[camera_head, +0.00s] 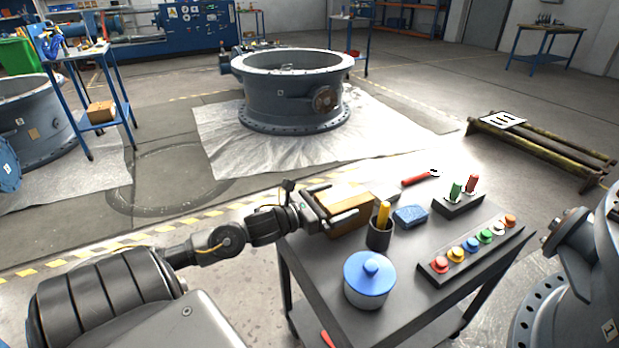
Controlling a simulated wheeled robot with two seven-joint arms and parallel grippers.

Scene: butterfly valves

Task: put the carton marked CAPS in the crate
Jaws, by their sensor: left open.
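A brown box (364,203) stands at the back left corner of the dark table. No marking on it is readable, so I cannot tell whether it is the carton marked CAPS or the crate. My left gripper (342,201) comes in from the left, its open fingers at the left part of this box and partly covering it. I cannot tell whether they touch it. Another small brown box (101,112) sits on the lower shelf of a blue stand, also without a readable mark. My right gripper is out of view.
On the table (408,264) are a dark cup (379,238) with a yellow item, a blue-lidded pot (369,280), a blue sponge-like block (410,216), a red-handled tool (416,179), a holder (459,203) with green and red items, and a strip of coloured buttons (475,247).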

